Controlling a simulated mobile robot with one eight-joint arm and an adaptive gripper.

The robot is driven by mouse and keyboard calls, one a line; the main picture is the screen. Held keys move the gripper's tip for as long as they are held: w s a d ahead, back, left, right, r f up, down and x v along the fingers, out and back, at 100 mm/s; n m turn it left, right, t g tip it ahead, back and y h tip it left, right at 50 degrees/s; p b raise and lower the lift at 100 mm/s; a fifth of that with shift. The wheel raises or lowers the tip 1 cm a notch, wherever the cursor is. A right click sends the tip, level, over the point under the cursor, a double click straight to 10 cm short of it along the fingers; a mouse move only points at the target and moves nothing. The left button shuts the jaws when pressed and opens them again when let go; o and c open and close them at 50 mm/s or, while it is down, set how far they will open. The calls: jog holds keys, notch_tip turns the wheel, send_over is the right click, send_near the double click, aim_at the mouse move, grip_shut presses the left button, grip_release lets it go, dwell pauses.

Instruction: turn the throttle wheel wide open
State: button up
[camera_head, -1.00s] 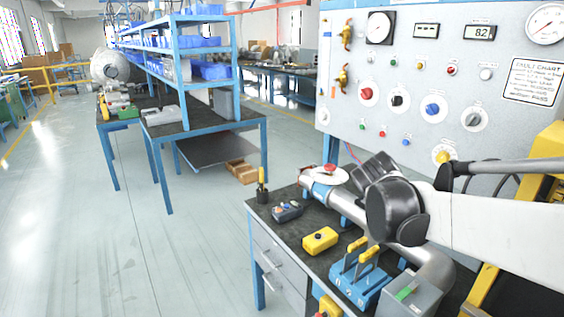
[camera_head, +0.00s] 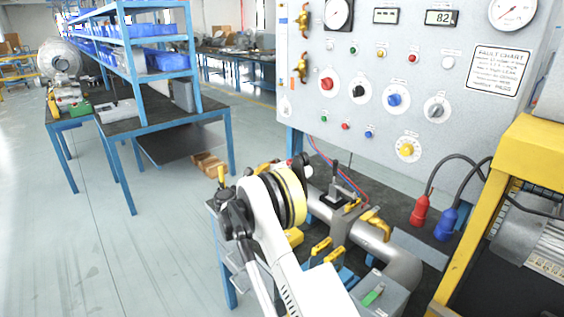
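No wheel marked as the throttle can be read. A small red piece (camera_head: 290,163) shows at the far end of the metal pipe (camera_head: 335,215), just above my arm; I cannot tell whether it belongs to the throttle wheel. My white arm comes up from the bottom middle, and its bulky joint with black and yellow rings covers the bench's near left part. Small dark and yellow parts show beside the red piece. I cannot tell whether they are my gripper, whose fingers are not clearly visible. Whether it touches anything is hidden.
A panel (camera_head: 455,130) with gauges and coloured knobs stands behind the bench. Red (camera_head: 420,210) and blue (camera_head: 447,222) plugs, yellow-handled clamps (camera_head: 375,223) and a yellow frame (camera_head: 470,235) crowd the right. A blue shelf (camera_head: 130,60) stands left; the floor between is open.

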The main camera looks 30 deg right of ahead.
aim_at(289, 164)
jog(key=b+x, duration=0.2)
jog(key=x, duration=0.8)
jog(key=shift+s+b, duration=0.1)
jog(key=shift+b, duration=0.25)
jog(key=shift+c, duration=0.2)
jog(key=c, duration=1.1)
